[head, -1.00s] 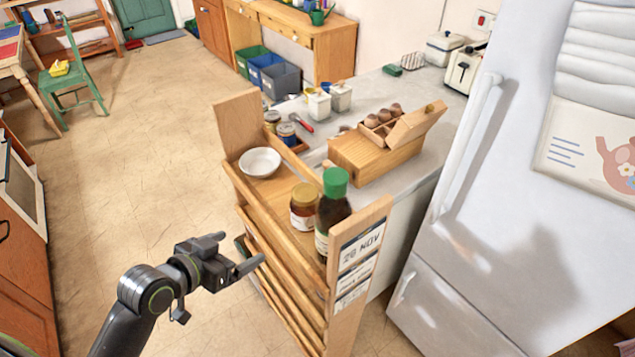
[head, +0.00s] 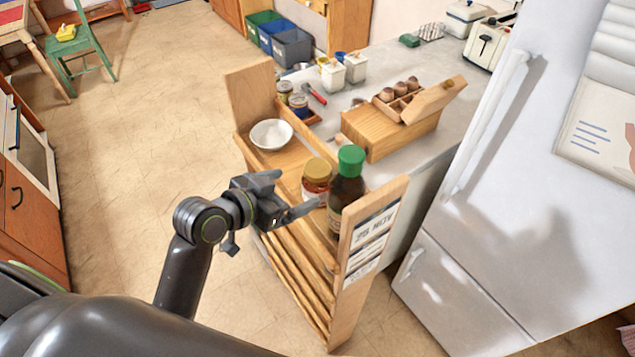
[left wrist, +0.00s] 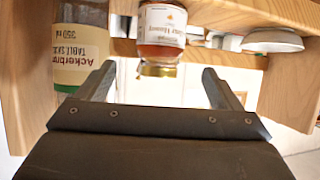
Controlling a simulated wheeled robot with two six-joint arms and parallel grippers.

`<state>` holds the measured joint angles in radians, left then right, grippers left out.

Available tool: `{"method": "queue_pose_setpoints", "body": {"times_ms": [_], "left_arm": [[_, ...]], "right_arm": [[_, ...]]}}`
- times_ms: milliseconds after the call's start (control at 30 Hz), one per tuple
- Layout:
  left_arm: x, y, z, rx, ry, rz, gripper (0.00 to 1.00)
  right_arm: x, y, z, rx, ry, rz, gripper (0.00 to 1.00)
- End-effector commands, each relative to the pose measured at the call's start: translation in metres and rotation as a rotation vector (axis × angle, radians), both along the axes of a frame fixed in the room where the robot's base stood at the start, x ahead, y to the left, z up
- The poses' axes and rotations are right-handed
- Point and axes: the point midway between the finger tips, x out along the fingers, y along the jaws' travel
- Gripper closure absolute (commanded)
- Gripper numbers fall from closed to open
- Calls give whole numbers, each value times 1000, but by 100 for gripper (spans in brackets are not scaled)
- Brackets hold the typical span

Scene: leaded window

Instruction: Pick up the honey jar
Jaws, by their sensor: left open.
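The honey jar (head: 316,178), amber with a gold lid, stands upright on the pull-out rack's top shelf. In the left wrist view, which looks upside down, the honey jar (left wrist: 162,28) shows its white label, with its lid framed between my fingers. My left gripper (head: 298,190) is open and empty, its fingertips at the shelf's near side, beside the jar. I cannot tell how far they reach around it. The fingers also show in the left wrist view (left wrist: 158,70). My right gripper is not in view.
A dark bottle with a green cap (head: 346,188) stands close right of the jar; its label shows in the left wrist view (left wrist: 80,45). A white bowl (head: 271,134) sits farther back on the shelf. The rack's end panel (head: 365,255) and the fridge (head: 480,220) are right.

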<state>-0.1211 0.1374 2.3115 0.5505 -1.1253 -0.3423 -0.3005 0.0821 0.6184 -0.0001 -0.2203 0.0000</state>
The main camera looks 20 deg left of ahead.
Motion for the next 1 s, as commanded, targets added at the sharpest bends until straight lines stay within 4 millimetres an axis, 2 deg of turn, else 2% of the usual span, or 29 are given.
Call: {"method": "queue_pose_setpoints", "body": {"times_ms": [200,467,700,1000], "left_arm": [[25,-13,-12,-1,0,0,13],[34,-17,-17,0,0,0,13],[55,-28,-27,-2,2,0,13],[72,-36,-39,2,-1,1,13]], "right_arm": [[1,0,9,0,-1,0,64],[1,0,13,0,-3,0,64],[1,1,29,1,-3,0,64],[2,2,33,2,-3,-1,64]]}}
